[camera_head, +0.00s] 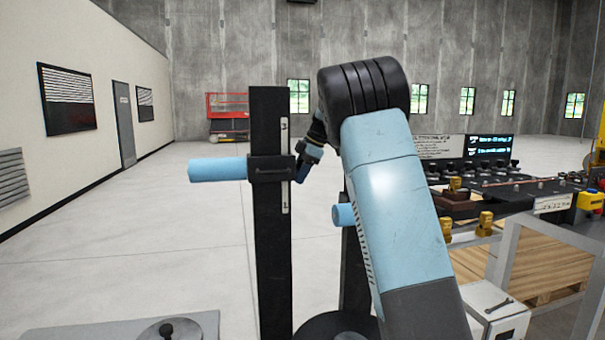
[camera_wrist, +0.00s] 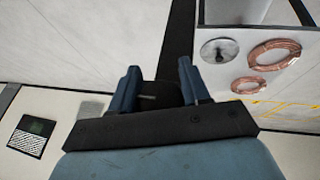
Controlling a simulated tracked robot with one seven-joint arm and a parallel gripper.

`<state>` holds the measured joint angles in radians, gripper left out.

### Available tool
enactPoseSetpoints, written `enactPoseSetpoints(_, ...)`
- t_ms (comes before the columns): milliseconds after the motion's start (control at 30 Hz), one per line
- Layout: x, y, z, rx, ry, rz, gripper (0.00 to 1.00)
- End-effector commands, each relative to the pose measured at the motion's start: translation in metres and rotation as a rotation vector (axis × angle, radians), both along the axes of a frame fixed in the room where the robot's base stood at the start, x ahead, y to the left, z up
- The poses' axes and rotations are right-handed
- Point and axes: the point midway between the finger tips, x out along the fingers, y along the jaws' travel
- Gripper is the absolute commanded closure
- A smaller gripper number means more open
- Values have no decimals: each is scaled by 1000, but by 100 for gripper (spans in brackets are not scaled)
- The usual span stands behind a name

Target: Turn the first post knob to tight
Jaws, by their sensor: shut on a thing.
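The near black post (camera_head: 271,230) stands upright with a white number scale on its right edge. A black collar (camera_head: 270,169) sits on it, with a light blue cylinder (camera_head: 217,169) pointing left. My gripper (camera_head: 300,166) is at the collar's right side, at the height of the scale's middle. In the wrist view my gripper (camera_wrist: 158,82) has its two blue fingers on either side of a small dark piece, which seems to be the post knob (camera_wrist: 156,94). The black post (camera_wrist: 180,45) runs behind it. The knob's angle and tightness cannot be told, and the head view hides the knob.
A second dark post (camera_head: 355,265) with a blue cylinder (camera_head: 343,215) stands behind my arm. A grey surface with a round knobbed part (camera_head: 168,330) is at lower left. A workbench (camera_head: 510,195) stands at right. Copper coils (camera_wrist: 273,54) lie at upper right in the wrist view.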

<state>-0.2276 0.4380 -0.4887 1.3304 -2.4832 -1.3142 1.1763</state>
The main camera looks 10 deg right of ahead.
Motion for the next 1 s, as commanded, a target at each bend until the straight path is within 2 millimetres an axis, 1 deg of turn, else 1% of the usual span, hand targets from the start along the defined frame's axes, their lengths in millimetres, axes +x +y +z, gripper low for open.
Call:
enactPoseSetpoints(33,0,3,-3,1,7,3,84)
enactPoseSetpoints(233,0,3,-3,2,6,4,84)
enactPoseSetpoints(267,0,3,-3,2,6,4,51)
enactPoseSetpoints(433,0,2,-2,1,2,2,35)
enactPoseSetpoints(467,0,1,-1,1,2,2,33)
enactPoseSetpoints(767,-1,-1,3,1,-1,1,33)
enactPoseSetpoints(867,-2,-5,11,1,-2,0,33)
enactPoseSetpoints(1000,-7,-14,32,1,-4,0,33)
